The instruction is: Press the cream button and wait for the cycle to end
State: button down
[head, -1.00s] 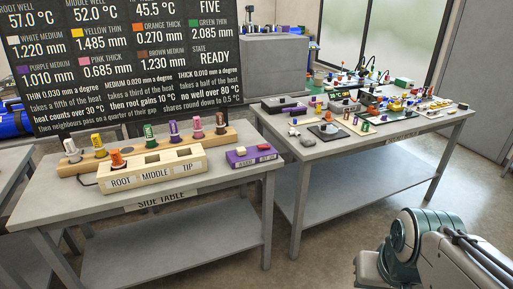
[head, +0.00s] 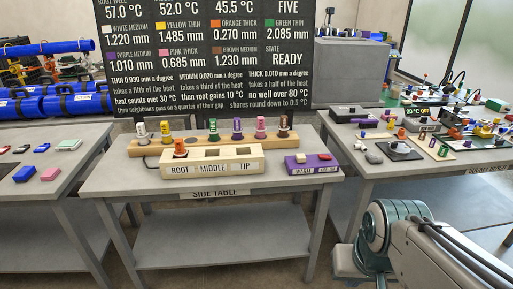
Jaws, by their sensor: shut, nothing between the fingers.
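The cream button (head: 300,157) sits on the left of a purple box (head: 312,168) on the side table, above a label that seems to read WARM. A red button (head: 325,156) is on the same box, to the right. My gripper is out of view; only part of my arm shows at the lower right, well apart from the box. The cream block (head: 212,168) marked ROOT, MIDDLE and TIP stands left of the box. An orange plug (head: 180,147) stands at its ROOT well; the other two wells look empty. The board (head: 204,50) reads READY under STATE.
Several coloured plugs stand in a wooden rack (head: 199,140) behind the block. A crowded table (head: 385,172) is at the right. Another table (head: 40,165) at the left holds small coloured blocks. Floor shows in front of the side table.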

aim_at(300, 158)
jog(key=u, duration=0.6)
jog(key=i, duration=1.25)
jog(key=z, duration=0.3)
